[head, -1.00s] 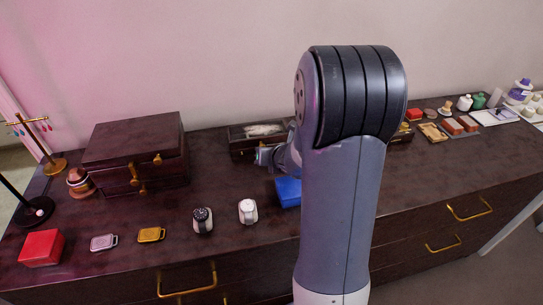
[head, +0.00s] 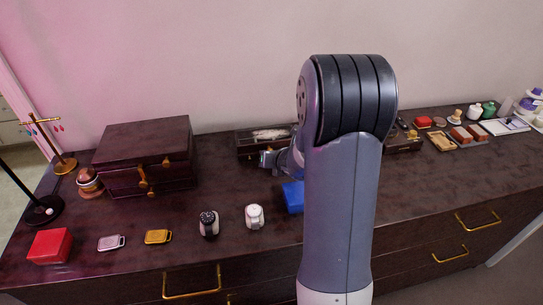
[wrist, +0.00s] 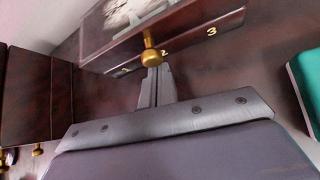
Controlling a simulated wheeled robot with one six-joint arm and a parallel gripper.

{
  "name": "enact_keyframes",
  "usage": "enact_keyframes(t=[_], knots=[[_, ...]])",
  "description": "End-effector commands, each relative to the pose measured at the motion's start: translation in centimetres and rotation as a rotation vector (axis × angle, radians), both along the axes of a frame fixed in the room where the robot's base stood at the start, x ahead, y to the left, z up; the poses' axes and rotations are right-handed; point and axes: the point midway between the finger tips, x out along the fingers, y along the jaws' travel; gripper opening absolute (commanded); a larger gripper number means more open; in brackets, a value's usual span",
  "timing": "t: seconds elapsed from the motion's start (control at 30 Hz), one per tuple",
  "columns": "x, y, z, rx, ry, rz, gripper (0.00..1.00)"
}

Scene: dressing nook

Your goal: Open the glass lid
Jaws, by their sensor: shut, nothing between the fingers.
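The dark wooden box with the glass lid (head: 266,134) stands near the wall, behind my arm in the head view. In the wrist view, its lid (wrist: 122,17) lies flat, with pale contents showing through the glass. A brass knob (wrist: 151,57) sticks out from the box's front, beside gold numbers 2 and 3. My gripper (wrist: 157,72) is shut and empty, its fingertips right at the knob, just below it in the picture. I cannot tell whether they touch it. In the head view my gripper (head: 268,159) shows just in front of the box; my arm hides the box's right part.
A large dark jewellery chest (head: 145,155) stands left of the glass-lidded box. A blue box (head: 293,196) sits close in front of my gripper. Watches (head: 254,216), small metal cases and a red box (head: 50,246) line the front. Bare tabletop lies between.

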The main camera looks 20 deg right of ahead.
Motion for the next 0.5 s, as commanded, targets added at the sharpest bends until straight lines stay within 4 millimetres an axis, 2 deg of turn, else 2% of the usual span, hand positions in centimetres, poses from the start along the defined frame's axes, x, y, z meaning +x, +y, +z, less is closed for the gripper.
enact_keyframes(t=[0.03,0.5], knots=[[0.1,0.0,0.6,0.0,0.008,0.001,0.0],[0.3,0.0,2.3,0.022,0.107,-0.002,0.0]])
